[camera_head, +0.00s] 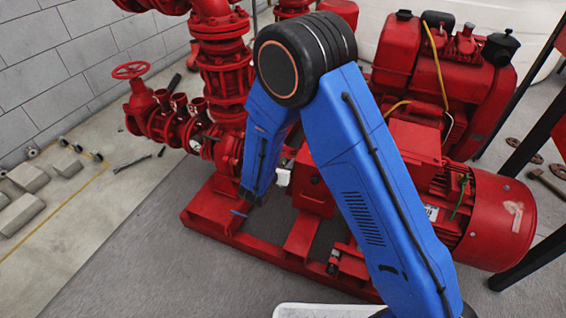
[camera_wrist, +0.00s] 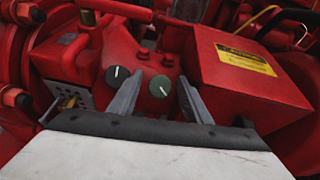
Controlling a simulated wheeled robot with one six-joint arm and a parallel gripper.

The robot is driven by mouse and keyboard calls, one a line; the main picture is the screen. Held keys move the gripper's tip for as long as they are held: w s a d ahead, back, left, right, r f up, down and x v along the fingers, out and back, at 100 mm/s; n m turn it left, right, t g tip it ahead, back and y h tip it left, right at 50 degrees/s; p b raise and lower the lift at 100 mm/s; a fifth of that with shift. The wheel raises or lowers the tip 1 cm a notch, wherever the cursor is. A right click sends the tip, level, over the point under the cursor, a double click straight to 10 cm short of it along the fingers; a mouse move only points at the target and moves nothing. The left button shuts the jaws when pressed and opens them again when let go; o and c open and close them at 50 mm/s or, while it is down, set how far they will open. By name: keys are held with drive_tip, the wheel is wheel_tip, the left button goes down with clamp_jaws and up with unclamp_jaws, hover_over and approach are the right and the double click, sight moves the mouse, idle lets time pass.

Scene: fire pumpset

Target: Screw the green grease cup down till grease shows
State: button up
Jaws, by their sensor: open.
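The green grease cup (camera_wrist: 159,86) shows in the wrist view as a round dark green cap with a white line pointing to the lower right. It sits on the front of a red housing (camera_wrist: 135,48). My gripper (camera_wrist: 160,77) is open, with one grey finger on each side of the green cup in the picture. I cannot tell how deep the cup lies between the fingers, and no contact shows. No grease is visible. In the head view my arm hides the cups.
A red box with a yellow caution label (camera_wrist: 247,58) stands close on the right. A red pipe (camera_wrist: 110,8) crosses above. In the head view, the red motor (camera_head: 497,218) is at the right and a red valve handwheel (camera_head: 130,70) at the left. Grey floor in front is clear.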

drive_tip(key=c, duration=1)
drive_tip(key=shift+c, duration=0.2)
drive_tip(key=shift+m, duration=0.5)
drive_tip(key=m+h, duration=0.1)
drive_tip(key=m, duration=0.2)
drive_tip(key=m+g+h, duration=0.1)
drive_tip(key=m, duration=0.2)
drive_tip(key=shift+m+g+h, duration=0.3)
drive_tip(key=shift+m, duration=0.1)
drive_tip(key=m+g, duration=0.1)
drive_tip(key=m, duration=0.2)
drive_tip(key=m+g+h, duration=0.1)
drive_tip(key=m, duration=0.2)
drive_tip(key=shift+m+g, duration=0.3)
drive_tip(key=o, duration=1)
drive_tip(key=shift+o, duration=0.2)
